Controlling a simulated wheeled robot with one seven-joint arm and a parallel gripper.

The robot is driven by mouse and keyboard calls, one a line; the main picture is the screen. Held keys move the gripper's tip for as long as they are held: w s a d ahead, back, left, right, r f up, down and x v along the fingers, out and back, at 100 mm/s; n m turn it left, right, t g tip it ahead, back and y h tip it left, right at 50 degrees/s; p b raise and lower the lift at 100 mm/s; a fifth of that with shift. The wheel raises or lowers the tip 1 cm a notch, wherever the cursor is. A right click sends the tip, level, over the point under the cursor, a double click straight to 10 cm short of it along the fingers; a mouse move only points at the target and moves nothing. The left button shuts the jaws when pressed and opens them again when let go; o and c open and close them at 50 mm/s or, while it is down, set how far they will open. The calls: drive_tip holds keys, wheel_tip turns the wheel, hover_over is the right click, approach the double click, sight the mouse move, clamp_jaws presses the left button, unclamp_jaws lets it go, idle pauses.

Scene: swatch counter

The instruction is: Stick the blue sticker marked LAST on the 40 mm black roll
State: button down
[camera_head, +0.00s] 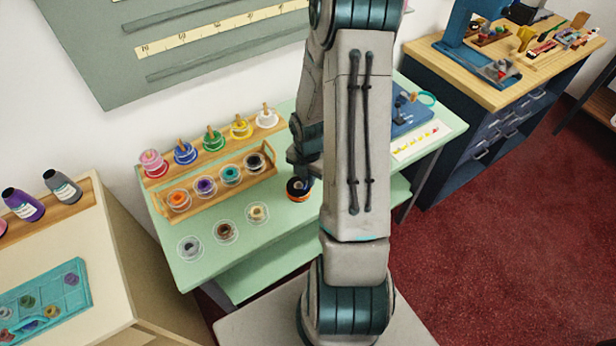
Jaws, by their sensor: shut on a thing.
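My gripper (305,178) is low over the mint counter, right at a dark roll with an orange band (293,194). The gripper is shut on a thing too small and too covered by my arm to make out. A bit of blue shows by the fingertips, but I cannot tell whether it is the blue sticker. A black roll (255,162) sits at the right end of the wooden tray. No roll widths or sticker lettering can be read from here. A white sheet with small coloured marks (421,141) lies at the counter's right end.
The mint counter (275,239) also holds the wooden tray (188,212) with orange, purple and teal rolls, a back rack of coloured spools (213,140), and grey, brown and tan rolls in front. A blue stand (408,115) is at right. A pale table (100,300) is at left.

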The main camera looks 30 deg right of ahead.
drive_tip(key=shift+f, duration=0.45)
idle(1.6)
drive_tip(key=c, duration=1.4)
unclamp_jaws()
drive_tip(key=shift+r, duration=0.1)
wheel_tip(320, 180, up, 7)
drive_tip(key=p, duration=0.5)
